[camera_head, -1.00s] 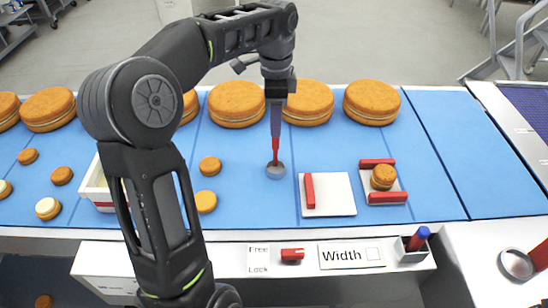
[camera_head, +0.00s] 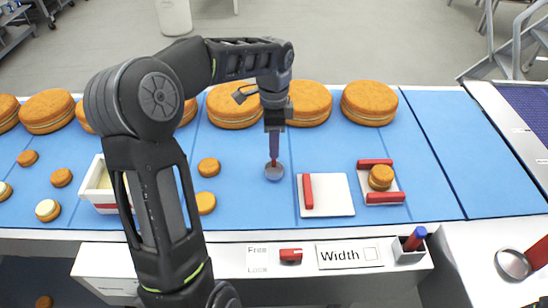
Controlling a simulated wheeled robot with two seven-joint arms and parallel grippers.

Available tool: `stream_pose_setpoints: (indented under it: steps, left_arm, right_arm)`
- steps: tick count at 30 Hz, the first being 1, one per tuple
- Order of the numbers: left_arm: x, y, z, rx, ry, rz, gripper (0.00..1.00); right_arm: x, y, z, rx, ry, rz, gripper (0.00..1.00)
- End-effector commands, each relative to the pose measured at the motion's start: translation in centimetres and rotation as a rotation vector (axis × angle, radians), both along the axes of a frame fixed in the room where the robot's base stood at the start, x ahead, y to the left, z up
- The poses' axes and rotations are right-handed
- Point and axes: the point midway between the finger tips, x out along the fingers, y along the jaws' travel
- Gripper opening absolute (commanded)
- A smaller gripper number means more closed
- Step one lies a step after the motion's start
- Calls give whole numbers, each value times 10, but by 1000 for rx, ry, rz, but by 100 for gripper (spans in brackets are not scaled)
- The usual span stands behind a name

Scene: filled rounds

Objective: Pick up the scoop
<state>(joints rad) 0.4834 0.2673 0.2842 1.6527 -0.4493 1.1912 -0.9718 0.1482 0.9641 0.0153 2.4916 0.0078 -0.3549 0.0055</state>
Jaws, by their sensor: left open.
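My right gripper is out of view.
A white tub (camera_head: 98,185) stands left, partly behind my arm. A white plate with a red bar (camera_head: 335,195) and a red-sided holder with a small filled round (camera_head: 381,178) lie right. Large rounds (camera_head: 369,102) line the back. Another red-handled metal tool (camera_head: 513,264) lies front right.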

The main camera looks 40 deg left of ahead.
Motion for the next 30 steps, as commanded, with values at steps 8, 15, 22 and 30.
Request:
stream_pose_setpoints:
  steps: [8, 15, 22, 30]
  left_arm:
    - [0, 0, 0, 0, 0, 0, 44]
    - [0, 0, 0, 0, 0, 0, 44]
    - [0, 0, 0, 0, 0, 0, 28]
    - [0, 0, 0, 1, 1, 0, 6]
  right_arm:
    - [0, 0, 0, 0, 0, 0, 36]
    - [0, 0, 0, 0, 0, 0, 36]
    - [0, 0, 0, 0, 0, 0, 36]
    - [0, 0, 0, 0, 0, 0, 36]
